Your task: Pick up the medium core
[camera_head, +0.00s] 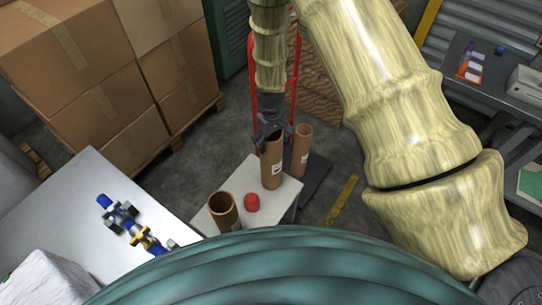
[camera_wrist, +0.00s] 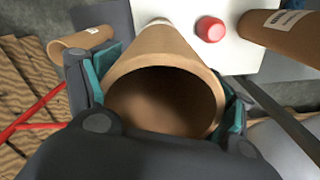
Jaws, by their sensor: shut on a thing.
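My gripper (camera_head: 268,138) is shut on a brown cardboard core (camera_head: 273,168) with a white label, taken to be the medium core. In the wrist view the core (camera_wrist: 160,60) stands between the teal finger pads, its open end facing the camera. The core is upright over the back part of a small white table (camera_head: 284,206); I cannot tell whether its lower end touches the top. A wider core (camera_head: 224,212) stands at the table's front left. Another, slimmer core (camera_head: 302,148) stands close behind to the right of the held one.
A red round object (camera_head: 252,202) sits on the white table near the held core. A larger light table (camera_head: 60,215) with blue and yellow items (camera_head: 130,222) is at left. Cardboard boxes (camera_head: 110,60) are stacked behind. A red-framed hand truck (camera_head: 251,75) stands behind my gripper.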

